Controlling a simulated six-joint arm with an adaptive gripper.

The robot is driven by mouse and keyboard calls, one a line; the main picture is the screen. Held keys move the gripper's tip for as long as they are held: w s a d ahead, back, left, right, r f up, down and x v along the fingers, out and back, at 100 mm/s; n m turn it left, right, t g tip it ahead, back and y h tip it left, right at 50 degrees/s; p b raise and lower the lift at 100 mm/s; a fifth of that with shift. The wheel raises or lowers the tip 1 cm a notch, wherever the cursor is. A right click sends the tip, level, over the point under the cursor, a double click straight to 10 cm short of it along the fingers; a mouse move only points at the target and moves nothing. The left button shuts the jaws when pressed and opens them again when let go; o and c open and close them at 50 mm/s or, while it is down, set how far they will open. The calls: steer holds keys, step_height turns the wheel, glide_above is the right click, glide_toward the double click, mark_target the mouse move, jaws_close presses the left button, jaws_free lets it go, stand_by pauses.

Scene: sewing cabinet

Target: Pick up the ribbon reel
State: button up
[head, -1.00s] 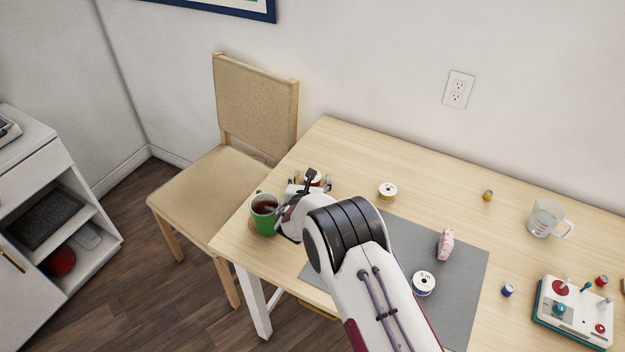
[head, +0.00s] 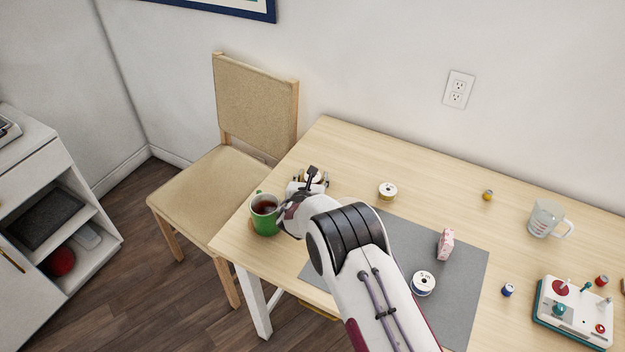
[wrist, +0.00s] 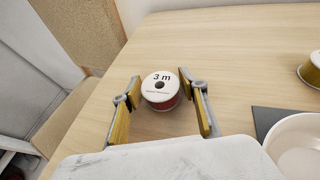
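A ribbon reel (wrist: 160,87) with a white face marked "3 m" and a red side stands upright on the table in the wrist view. In the head view this reel (head: 313,175) is mostly hidden by my gripper (head: 309,184). In the wrist view my gripper (wrist: 160,104) is open, with one yellow-padded finger on each side of the reel. Gaps show between the pads and the reel. Two other reels stand on the table: one white and gold (head: 387,190), one marked "5 m" (head: 423,283) on the grey mat (head: 462,262).
A green mug (head: 265,222) of dark drink stands close to the left of my gripper, near the table's edge. A pink item (head: 445,244), small spools (head: 508,290), a measuring cup (head: 546,219) and a joystick box (head: 575,312) lie to the right. A chair (head: 255,100) is behind left.

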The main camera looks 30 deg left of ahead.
steer(key=c, duration=0.4)
steer(key=shift+r, duration=0.1)
steer(key=shift+r, duration=4.9)
